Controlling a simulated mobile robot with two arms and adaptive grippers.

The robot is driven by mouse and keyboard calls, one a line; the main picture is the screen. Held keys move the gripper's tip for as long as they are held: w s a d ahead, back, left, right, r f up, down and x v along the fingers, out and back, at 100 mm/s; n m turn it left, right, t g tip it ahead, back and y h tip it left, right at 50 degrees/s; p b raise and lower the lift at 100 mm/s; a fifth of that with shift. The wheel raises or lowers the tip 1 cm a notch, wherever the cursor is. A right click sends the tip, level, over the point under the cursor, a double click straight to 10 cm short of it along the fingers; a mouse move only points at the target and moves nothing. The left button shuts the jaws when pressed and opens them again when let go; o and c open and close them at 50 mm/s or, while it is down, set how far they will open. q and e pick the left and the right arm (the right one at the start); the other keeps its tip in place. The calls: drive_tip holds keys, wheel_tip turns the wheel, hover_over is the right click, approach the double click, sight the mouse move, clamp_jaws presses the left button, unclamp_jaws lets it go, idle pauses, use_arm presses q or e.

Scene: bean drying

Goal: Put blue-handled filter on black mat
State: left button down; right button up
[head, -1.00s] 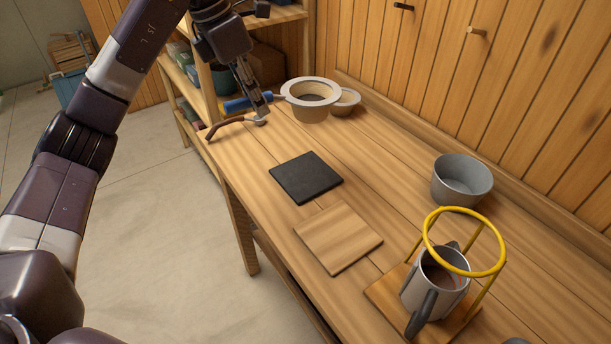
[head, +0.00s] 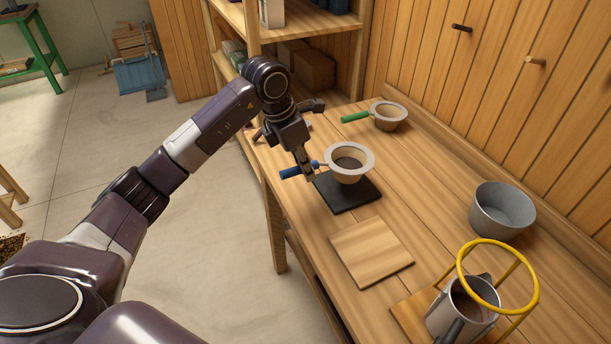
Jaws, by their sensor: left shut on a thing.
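The blue-handled filter (head: 349,162) is a cream-rimmed cup with a dark inside and a blue handle (head: 291,171) pointing left. My left gripper (head: 308,174) is shut on its handle, with the fingers pointing down. The filter is over the far part of the black mat (head: 350,196), a dark square on the bench. I cannot tell whether its bottom touches the mat or hangs just above it. My right gripper does not show.
A green-handled filter (head: 388,116) stands behind on the bench. A wooden board (head: 371,252) lies in front of the mat. A grey bowl (head: 502,209) and a yellow ring stand (head: 499,277) with a metal pitcher (head: 463,307) are at the right. Shelves (head: 290,38) stand behind.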

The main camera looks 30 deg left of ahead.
use_arm(q)
wheel_tip(320, 180, down, 4)
drive_tip(key=shift+r+p, duration=0.2)
drive_tip(key=shift+p, duration=0.2)
drive_tip(key=c, duration=2.3)
unclamp_jaws()
drive_tip(key=shift+f, duration=0.1)
drive_tip(key=o, duration=0.4)
drive_tip(key=b+v, duration=0.2)
drive_tip(key=v, duration=1)
drive_tip(key=shift+b, duration=0.3)
